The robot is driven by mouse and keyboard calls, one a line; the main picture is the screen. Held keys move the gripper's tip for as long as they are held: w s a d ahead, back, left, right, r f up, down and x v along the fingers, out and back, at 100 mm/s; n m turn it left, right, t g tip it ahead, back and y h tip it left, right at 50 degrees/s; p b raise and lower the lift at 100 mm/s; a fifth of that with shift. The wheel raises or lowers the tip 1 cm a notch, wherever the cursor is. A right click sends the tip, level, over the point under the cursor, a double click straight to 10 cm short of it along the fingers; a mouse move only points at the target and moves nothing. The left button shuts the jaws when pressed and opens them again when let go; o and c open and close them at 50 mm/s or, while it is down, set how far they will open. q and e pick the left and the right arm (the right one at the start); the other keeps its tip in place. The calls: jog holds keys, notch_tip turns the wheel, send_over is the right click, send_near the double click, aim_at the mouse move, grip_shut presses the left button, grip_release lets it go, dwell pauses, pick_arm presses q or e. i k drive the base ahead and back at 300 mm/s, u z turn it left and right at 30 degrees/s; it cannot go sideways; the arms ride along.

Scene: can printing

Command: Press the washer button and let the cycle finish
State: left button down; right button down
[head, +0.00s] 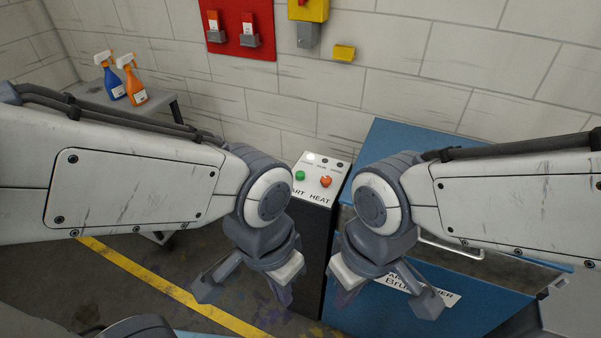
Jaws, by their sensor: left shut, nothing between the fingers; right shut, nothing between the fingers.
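A control panel (318,183) stands between my two arms, with a green button (300,175) and an orange-red button (326,181) on its sloped top. Partly covered lettering on it ends in "ART" and "HEAT". Of the small round indicators behind the buttons, the left one (311,157) looks bright white. The blue washer (400,140) is right of the panel, its front label partly hidden. My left gripper (283,292) is shut and empty, low in front and left of the panel. My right gripper (346,295) is shut and empty, in front of the washer. Neither touches a button.
Blue and orange spray bottles (132,84) stand on a grey side table (165,103) at the back left. A red board (238,28) and yellow boxes (344,52) hang on the block wall. A yellow line (165,284) crosses the floor at left.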

aim_at(299, 175)
jog(key=z, duration=2.1)
jog(key=i, duration=1.05)
jog(key=u, duration=2.55)
